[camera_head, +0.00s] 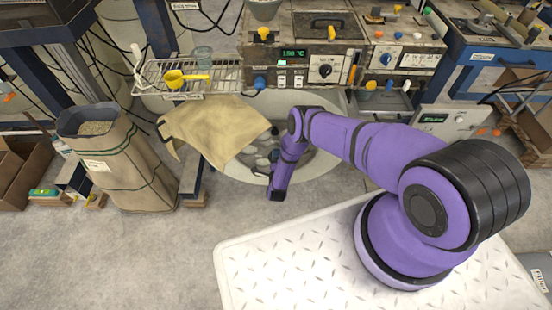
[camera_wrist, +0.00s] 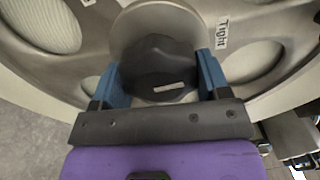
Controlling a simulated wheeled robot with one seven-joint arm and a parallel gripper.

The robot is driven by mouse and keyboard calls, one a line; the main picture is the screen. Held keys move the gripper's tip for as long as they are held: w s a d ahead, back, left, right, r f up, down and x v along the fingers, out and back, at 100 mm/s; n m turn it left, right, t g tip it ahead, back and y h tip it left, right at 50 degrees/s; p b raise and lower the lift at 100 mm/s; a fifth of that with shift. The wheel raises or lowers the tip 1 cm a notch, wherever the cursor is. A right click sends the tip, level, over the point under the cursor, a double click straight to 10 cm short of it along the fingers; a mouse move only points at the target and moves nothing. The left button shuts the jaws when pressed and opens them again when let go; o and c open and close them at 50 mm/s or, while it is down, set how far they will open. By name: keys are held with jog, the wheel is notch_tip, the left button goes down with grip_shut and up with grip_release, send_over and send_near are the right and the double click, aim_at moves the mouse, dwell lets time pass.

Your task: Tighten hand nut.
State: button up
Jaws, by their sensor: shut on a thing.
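The hand nut (camera_wrist: 155,65) is a dark, lobed knob with a small pale label, seen in the wrist view. It sits in front of a round metal disc (camera_wrist: 130,25) at the middle of a large spoked wheel (camera_wrist: 265,85). My gripper (camera_wrist: 161,75) has its two blue fingers on the left and right sides of the nut and is shut on it. A white label reading "Tight" (camera_wrist: 222,32) is on the wheel, right of the nut. In the head view, my purple arm reaches the large round wheel (camera_head: 325,172); the nut cannot be made out there.
A tan cloth (camera_head: 215,130) lies over the wheel's left side. A wire rack (camera_head: 150,78) holds a yellow scoop (camera_head: 185,78). A control panel (camera_head: 305,60) stands behind the wheel. A tall sack (camera_head: 120,165) stands at left. Grey floor is clear in front.

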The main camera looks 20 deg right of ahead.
jog(key=shift+m, duration=0.5)
jog(key=o, duration=0.9)
jog(key=shift+s, duration=0.1)
jog(key=v, duration=1)
jog(key=shift+s+a, duration=0.1)
jog(key=shift+s, duration=0.2)
